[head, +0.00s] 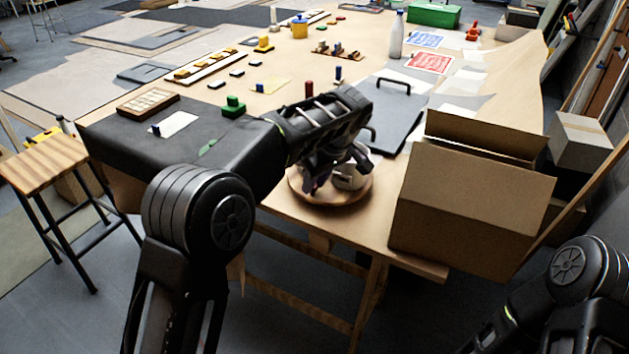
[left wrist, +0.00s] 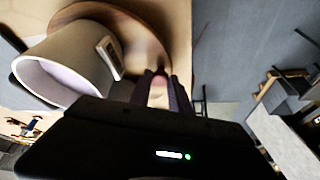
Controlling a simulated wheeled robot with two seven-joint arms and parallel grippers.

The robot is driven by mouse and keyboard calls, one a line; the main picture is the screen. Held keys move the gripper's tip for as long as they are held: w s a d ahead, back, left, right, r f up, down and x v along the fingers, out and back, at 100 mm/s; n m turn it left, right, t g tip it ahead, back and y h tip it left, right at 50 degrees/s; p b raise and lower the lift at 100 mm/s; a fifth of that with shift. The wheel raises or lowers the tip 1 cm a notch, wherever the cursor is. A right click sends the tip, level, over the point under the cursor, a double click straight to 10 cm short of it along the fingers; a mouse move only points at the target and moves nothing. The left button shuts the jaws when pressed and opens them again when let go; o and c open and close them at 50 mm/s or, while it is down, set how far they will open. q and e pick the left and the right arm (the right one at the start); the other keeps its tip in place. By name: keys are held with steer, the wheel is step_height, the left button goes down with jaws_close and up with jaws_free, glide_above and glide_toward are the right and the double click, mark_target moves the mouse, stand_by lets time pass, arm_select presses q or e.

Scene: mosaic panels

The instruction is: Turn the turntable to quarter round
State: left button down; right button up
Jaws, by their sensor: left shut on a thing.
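The turntable (head: 325,198) is a round wooden disc at the near edge of the workbench. A white cup-like vessel (head: 350,177) stands on it, partly hidden by my left gripper. In the left wrist view the turntable (left wrist: 150,38) carries the pale vessel (left wrist: 68,65), its mouth facing the camera, with a small framed tag on its side. My left gripper (head: 316,186) is over the disc's near-left part. In the left wrist view its fingers (left wrist: 160,92) are shut on a small brownish knob (left wrist: 159,88) at the disc's rim. My right gripper is out of view.
An open cardboard box (head: 470,205) stands close to the right of the turntable. A dark board with a handle (head: 393,112) lies behind. A black mat (head: 130,143) covers the bench's left corner. A wooden stool (head: 45,165) stands left.

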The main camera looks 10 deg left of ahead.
arm_select(q)
steer(key=c, duration=1.2)
jaws_free()
steer(key=v, duration=0.7)
steer(key=shift+r, duration=0.35)
steer(key=shift+s+d, duration=0.1)
steer(key=shift+s, duration=0.05)
